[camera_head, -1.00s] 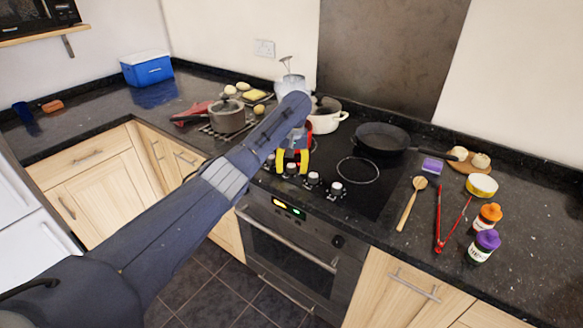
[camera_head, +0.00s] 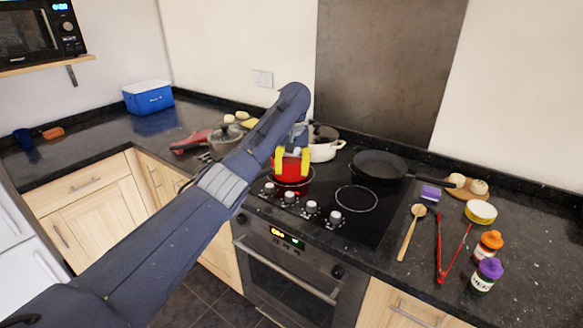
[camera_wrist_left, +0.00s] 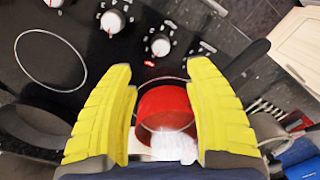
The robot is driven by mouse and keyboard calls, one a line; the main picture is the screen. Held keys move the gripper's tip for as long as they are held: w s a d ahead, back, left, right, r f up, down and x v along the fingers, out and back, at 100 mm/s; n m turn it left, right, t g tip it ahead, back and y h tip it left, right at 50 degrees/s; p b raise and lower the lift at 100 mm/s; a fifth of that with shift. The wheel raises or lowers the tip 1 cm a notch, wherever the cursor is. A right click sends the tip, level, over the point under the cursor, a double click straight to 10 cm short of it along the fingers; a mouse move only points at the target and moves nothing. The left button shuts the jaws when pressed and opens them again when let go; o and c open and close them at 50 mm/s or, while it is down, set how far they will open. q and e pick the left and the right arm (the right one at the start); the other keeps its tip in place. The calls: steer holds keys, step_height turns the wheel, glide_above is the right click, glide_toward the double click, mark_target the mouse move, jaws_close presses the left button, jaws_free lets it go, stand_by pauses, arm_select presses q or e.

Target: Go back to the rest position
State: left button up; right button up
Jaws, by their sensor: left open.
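My left gripper (camera_head: 292,162) has two yellow fingers pointing down over the front left part of the hob. It is open, and its fingers stand apart in the left wrist view (camera_wrist_left: 160,72). A red round vessel (camera_head: 292,181) is on the hob just below the fingers. In the left wrist view the red vessel (camera_wrist_left: 165,106) shows between the fingers; I cannot tell whether they touch it. My left forearm crosses the head view from the lower left and hides part of the counter. My right gripper is not in view.
A white pot (camera_head: 324,151) stands close behind my gripper, and a grey saucepan (camera_head: 226,138) is to its left. A black frying pan (camera_head: 380,165) is at the back right. The front right burner is clear.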

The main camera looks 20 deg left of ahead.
arm_select(q)
steer(key=shift+r, duration=0.35)
